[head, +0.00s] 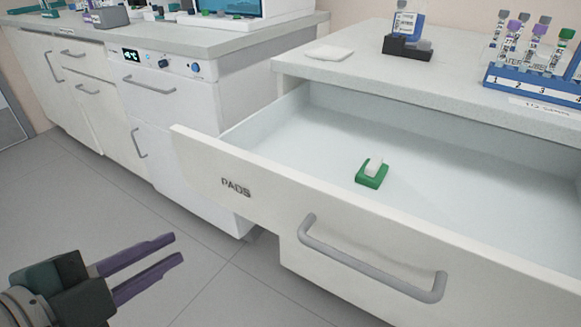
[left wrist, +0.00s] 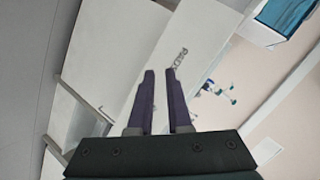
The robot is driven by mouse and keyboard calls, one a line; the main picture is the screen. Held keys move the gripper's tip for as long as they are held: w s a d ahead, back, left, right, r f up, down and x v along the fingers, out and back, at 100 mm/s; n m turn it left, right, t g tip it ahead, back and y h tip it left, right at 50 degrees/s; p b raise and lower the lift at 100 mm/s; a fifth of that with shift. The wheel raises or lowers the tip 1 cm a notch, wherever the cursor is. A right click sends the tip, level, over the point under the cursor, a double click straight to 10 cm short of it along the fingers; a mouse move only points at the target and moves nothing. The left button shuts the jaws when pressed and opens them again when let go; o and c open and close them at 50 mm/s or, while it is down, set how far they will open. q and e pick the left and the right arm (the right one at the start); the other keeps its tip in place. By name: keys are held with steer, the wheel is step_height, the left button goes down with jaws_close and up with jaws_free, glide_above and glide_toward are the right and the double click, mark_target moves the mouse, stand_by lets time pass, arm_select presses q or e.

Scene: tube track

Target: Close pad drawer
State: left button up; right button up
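The pad drawer (head: 300,205), a white drawer marked PADS, is pulled well out from under the right counter in the head view. Its grey bar handle (head: 370,268) is on the front panel. A small green and white item (head: 372,174) lies inside on the drawer floor. My left gripper (head: 178,248) is in front of the cabinets at lower left, apart from the drawer and to the left of its handle. Its purple fingers are parted with nothing between them; they also show in the left wrist view (left wrist: 162,88). My right gripper is not in view.
The right counter holds a blue tube rack (head: 535,82) with several tubes, a dark holder (head: 407,47) with a blue-labelled bottle, and a white pad (head: 329,53). A white appliance (head: 165,85) and cabinets stand at left. The grey floor (head: 120,215) is clear.

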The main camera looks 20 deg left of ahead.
arm_select(q)
steer(key=f+m+t+b, duration=0.1)
steer(key=m, duration=0.1)
steer(key=f+m+t+h+b, duration=0.1)
steer(key=f+m+b, duration=0.1)
steer(key=a+f+m+t+h+b, duration=0.1)
steer(key=m+b, duration=0.1)
steer(key=shift+s+f+t, duration=0.2)
steer(key=shift+s+t, duration=0.2)
jaws_close()
steer(key=m+t+h+b, duration=0.1)
steer(key=m+b, duration=0.1)
steer(key=b, duration=0.1)
glide_toward(244, 197)
steer(key=x, duration=0.7)
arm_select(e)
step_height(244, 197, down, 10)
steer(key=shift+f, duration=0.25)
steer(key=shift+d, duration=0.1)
